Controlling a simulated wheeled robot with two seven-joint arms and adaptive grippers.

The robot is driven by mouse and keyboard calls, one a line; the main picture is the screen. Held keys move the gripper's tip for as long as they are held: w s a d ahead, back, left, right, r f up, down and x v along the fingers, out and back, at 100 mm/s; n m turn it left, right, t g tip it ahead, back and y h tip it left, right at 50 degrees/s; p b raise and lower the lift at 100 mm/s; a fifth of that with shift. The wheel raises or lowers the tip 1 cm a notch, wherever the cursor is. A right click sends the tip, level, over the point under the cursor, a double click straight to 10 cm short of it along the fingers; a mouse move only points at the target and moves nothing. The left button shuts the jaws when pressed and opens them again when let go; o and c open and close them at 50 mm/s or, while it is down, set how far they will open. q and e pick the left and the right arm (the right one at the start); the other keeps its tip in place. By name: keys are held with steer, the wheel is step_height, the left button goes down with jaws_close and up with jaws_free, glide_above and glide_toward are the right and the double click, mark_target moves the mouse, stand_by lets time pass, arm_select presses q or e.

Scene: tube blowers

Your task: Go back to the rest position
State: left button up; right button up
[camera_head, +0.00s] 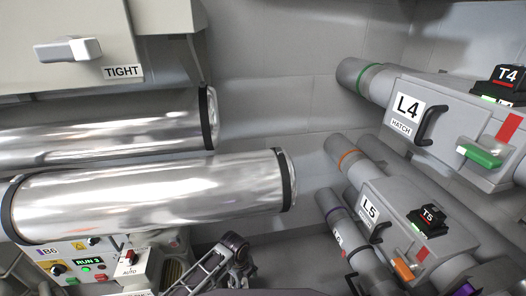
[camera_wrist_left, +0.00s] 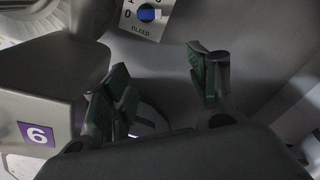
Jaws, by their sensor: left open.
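My left gripper (camera_head: 242,256) shows at the bottom middle of the head view, below the lower silver pipe and right of the control box B6 (camera_head: 62,262). In the left wrist view the same gripper (camera_wrist_left: 163,88) has its two green-padded fingers spread apart, with nothing between them. A bleed dial plate (camera_wrist_left: 148,16) with a blue knob is beyond the fingers at the top. A grey housing with a purple 6 label (camera_wrist_left: 38,134) is at the left, close to the left finger. My right gripper is not in view.
Two large silver pipes (camera_head: 150,195) cross the left side, under a grey cabinet (camera_head: 70,30) marked TIGHT. Hatch units L4 (camera_head: 440,120) and L5 (camera_head: 385,215) stand at the right. Bare grey wall (camera_head: 290,80) lies between the two sides.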

arm_select(q)
steer(key=s+r+n+t+h, duration=0.1)
steer(key=s+r+n+t, duration=0.1)
steer(key=s+r+n, duration=0.55)
steer(key=s+a+r+n+y, duration=0.1)
steer(key=s+a+r+n, duration=0.3)
steer(key=a+n, duration=0.3)
steer(key=s+a+r+n+t, duration=0.1)
steer(key=s+a+r+n, duration=0.3)
steer(key=a+n, duration=0.4)
steer(key=shift+s+r+n+y+p, duration=0.2)
steer(key=shift+s+n+y+p, duration=0.2)
steer(key=shift+s+n, duration=0.4)
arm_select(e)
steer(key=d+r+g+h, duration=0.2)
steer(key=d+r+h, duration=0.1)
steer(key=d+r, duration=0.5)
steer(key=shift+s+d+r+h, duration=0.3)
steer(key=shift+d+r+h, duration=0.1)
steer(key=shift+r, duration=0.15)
arm_select(q)
steer(key=shift+w+f+p, duration=0.2)
steer(key=shift+f+p, duration=0.1)
steer(key=shift+p, duration=0.55)
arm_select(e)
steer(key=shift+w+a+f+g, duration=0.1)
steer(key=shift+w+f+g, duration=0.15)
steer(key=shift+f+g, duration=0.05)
